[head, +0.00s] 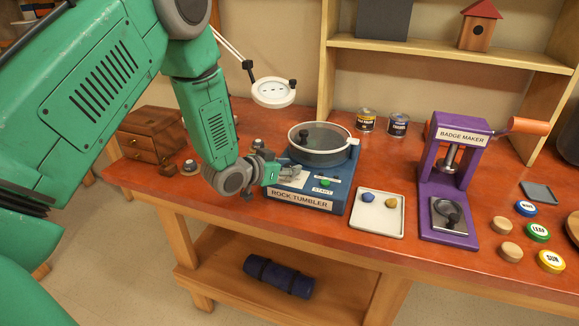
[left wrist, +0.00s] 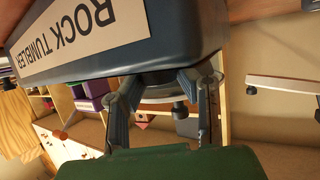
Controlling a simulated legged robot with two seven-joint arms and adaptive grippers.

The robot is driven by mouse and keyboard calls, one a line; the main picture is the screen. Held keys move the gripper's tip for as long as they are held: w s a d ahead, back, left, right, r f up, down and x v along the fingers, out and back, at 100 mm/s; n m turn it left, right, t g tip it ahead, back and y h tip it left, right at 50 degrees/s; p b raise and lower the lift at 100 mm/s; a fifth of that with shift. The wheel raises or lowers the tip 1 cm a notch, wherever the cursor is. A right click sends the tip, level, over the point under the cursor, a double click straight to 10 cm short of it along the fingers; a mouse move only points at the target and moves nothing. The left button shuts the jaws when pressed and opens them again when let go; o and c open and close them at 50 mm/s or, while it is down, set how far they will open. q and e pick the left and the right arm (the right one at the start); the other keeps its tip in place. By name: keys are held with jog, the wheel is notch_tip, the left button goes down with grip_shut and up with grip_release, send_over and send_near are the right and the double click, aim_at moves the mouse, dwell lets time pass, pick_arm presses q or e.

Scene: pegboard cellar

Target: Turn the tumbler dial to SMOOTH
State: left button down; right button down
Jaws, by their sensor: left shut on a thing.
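The rock tumbler (head: 305,198) is a blue box with a clear-lidded round drum (head: 318,148) on top, standing on the red-brown bench. Its front carries the ROCK TUMBLER label, and a green START button (head: 325,183) sits on its sloped panel. My left gripper (head: 281,173) is at the left part of that panel, shut on the dial, which its fingers hide. Where the dial points and the SMOOTH mark cannot be read. In the left wrist view the two fingers (left wrist: 160,82) reach up to the tumbler's blue body (left wrist: 150,45). My right gripper is not in view.
A pale tray (head: 377,225) with a blue and a yellow stone lies right of the tumbler. Beyond it stands the purple badge maker (head: 455,180), with several badges to its right. A magnifier lamp (head: 273,92) hangs behind. A wooden drawer box (head: 150,135) stands left.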

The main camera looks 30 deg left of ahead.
pick_arm(q)
jog(key=shift+a, duration=0.1)
jog(key=m+g+h+p, duration=0.1)
jog(key=m+h, duration=0.1)
jog(key=m+g+h+p, duration=0.1)
jog(key=m+h, duration=0.2)
jog(key=shift+a+g, duration=0.15)
jog(key=shift+g, duration=0.15)
jog(key=shift+f+m+g+h, duration=0.15)
jog(key=shift+m+g+h, duration=0.65)
jog(key=shift+m+h, duration=0.3)
jog(key=shift+m+g+h, duration=0.7)
jog(key=shift+m+g, duration=0.2)
jog(key=shift+m, duration=0.3)
jog(key=c, duration=1.2)
grip_release()
jog(key=shift+w, duration=0.1)
jog(key=shift+a, duration=0.1)
